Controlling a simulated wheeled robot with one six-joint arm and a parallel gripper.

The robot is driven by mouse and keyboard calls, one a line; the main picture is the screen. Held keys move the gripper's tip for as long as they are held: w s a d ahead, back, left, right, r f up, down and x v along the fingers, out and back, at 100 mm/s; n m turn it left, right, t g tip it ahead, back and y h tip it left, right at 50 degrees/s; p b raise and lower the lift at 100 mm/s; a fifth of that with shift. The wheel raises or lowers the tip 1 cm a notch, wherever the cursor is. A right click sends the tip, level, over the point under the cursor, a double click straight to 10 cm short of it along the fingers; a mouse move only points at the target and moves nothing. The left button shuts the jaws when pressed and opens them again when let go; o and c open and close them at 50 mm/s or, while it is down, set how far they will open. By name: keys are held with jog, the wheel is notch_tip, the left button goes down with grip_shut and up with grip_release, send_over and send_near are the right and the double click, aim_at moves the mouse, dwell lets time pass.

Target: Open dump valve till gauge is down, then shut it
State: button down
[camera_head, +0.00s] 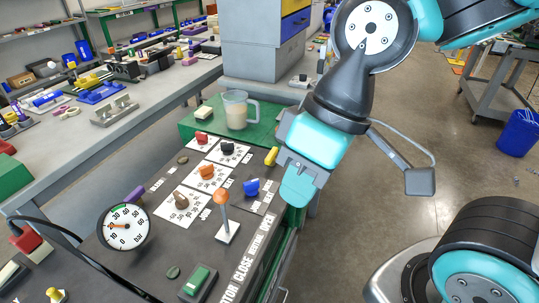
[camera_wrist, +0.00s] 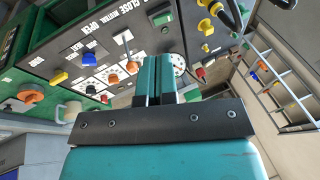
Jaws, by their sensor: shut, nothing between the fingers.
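The round white pressure gauge (camera_head: 124,227) stands at the left of the dark panel (camera_head: 150,262); its red needle points left, to the low-number side, but I cannot read the exact value. In the wrist view the gauge (camera_wrist: 178,62) is partly hidden behind my fingers. An orange-knobbed lever (camera_head: 222,198) stands upright on a white plate. Nearby are a blue knob (camera_head: 251,187) and a yellow handle (camera_head: 271,156). I cannot tell which control is the dump valve. My gripper (camera_head: 297,193) is shut and empty, by the panel's right edge, apart from the controls.
Orange (camera_head: 207,172), black (camera_head: 228,149) and red (camera_head: 201,139) knobs and a green rocker (camera_head: 198,280) crowd the panel. A clear jug (camera_head: 236,110) stands on the green surface behind. A workbench with parts lines the left. The floor (camera_head: 390,215) at right is open.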

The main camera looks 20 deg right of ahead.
jog(key=c, duration=1.6)
grip_release()
jog(key=o, duration=1.1)
jog(key=shift+t, duration=0.4)
jog(key=w, duration=0.3)
jog(key=w+d, duration=0.1)
jog(key=w, duration=0.2)
jog(key=w+d, duration=0.1)
jog(key=w, duration=0.2)
jog(key=shift+w+d+f+b, duration=0.1)
jog(key=shift+w+f+b, duration=0.05)
jog(key=shift+f+b, duration=0.15)
jog(key=o, duration=0.5)
jog(key=w+d+f, duration=0.1)
jog(key=w+d, duration=0.1)
jog(key=w, duration=0.4)
jog(key=w+d+f+t, duration=0.1)
jog(key=w+d+f, duration=0.1)
jog(key=w, duration=0.3)
jog(key=shift+w+d+n, duration=0.35)
jog(key=shift+n, duration=0.05)
jog(key=w+d+f+t+h, duration=0.1)
jog(key=w+d+f, duration=0.6)
jog(key=w+d, duration=0.5)
jog(key=p, duration=0.1)
send_near(271, 154)
jog(key=shift+n, duration=0.4)
jog(key=x, duration=0.9)
jog(key=shift+w+d, duration=0.1)
jog(key=shift+w, duration=0.05)
